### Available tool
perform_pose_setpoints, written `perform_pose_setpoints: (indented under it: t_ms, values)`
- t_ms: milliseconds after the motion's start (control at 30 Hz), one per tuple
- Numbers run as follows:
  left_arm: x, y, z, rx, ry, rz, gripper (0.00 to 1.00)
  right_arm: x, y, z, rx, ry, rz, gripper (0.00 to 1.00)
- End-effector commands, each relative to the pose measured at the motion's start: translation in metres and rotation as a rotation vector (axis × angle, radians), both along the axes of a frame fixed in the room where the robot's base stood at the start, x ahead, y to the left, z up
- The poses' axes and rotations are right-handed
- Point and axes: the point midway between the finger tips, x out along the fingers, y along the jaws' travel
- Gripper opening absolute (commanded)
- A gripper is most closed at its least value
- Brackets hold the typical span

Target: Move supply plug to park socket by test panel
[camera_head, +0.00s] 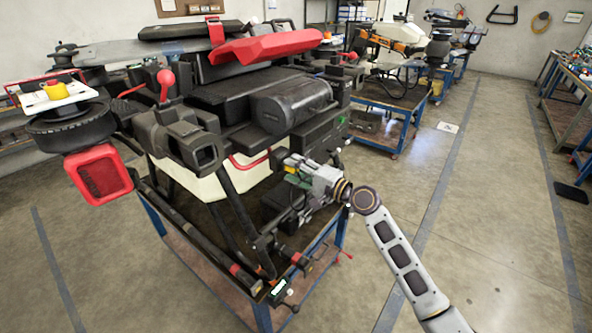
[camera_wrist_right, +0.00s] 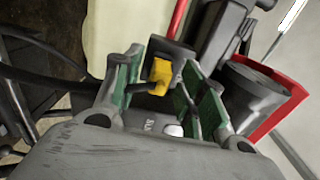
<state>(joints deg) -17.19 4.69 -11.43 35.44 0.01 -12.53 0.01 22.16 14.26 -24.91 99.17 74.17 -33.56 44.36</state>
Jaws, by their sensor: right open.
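My right gripper (camera_head: 292,172) reaches in from the right to the side of the large drone (camera_head: 215,95). In the right wrist view its two green-padded fingers (camera_wrist_right: 165,85) are apart. A yellow plug-like piece (camera_wrist_right: 161,76), probably the supply plug, lies between the fingers. A dark cable runs from it toward the left. I see gaps beside the yellow piece, so the fingers do not look closed on it. I cannot pick out the park socket or the test panel for certain. My left gripper is not in view.
The drone stands on a blue-framed cart (camera_head: 210,275), with folded black arms and legs close around my gripper. A pale tank (camera_wrist_right: 113,30) and a dark cylinder with a red rim (camera_wrist_right: 255,95) show near the fingers. Open floor (camera_head: 490,200) lies to the right.

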Motion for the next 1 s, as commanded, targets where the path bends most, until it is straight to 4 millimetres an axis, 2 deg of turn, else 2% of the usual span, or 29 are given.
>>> perform_pose_setpoints:
  t_ms: [267,1000]
  values:
    - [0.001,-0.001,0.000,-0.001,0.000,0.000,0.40,-0.008,-0.011,-0.001,0.001,0.001,-0.001,0.41]
    - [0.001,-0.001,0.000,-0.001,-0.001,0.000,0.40,-0.058,-0.080,-0.001,-0.002,0.001,-0.001,0.41]
